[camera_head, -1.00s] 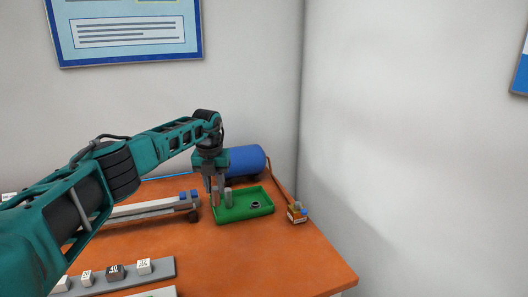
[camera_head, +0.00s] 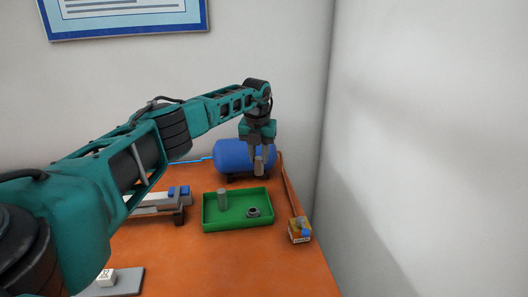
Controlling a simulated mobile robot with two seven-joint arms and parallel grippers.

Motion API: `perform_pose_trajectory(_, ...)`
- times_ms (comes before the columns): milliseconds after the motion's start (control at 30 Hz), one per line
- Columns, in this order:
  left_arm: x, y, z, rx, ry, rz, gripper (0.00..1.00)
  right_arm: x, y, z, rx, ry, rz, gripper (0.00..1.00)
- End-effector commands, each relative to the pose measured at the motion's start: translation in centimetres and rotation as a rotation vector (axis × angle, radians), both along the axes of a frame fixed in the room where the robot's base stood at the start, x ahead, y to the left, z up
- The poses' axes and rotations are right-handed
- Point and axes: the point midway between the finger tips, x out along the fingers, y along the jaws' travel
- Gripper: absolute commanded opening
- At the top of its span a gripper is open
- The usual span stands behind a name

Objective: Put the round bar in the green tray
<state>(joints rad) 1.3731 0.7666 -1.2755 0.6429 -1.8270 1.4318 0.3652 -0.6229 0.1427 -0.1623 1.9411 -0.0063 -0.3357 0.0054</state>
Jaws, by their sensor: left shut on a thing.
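The green tray (camera_head: 238,228) lies near the back of the orange table. My left gripper (camera_head: 258,168) is above the tray's back right edge, in front of the blue tank, pointing down. It is shut on a small grey piece (camera_head: 259,166), partly hidden between the fingers. I cannot tell for sure if this held piece is the round bar. The piece is clear of the tray. My right gripper is not in view.
A blue tank (camera_head: 232,156) stands behind the tray. An orange pipe (camera_head: 287,185) runs to a small boxed fitting (camera_head: 299,230) on the right. A grey rail device (camera_head: 160,203) is on the left. The table front of the tray is clear.

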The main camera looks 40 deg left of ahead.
Motion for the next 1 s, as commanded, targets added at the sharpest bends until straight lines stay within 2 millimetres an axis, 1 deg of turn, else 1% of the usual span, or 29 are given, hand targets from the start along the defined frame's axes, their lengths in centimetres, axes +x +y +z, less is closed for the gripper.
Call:
perform_pose_trajectory(267, 0.0, 0.0, -2.2, 0.0, -0.001, 0.0, 0.0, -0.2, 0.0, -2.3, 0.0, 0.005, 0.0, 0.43)
perform_pose_trajectory(667, 0.0, 0.0, -6.2, 0.0, -0.001, 0.001, 0.0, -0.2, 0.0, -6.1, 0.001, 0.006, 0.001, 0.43)
perform_pose_trajectory(1000, 0.0, 0.0, -9.0, 0.0, -0.001, 0.001, 0.0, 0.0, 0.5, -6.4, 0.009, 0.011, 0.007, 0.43)
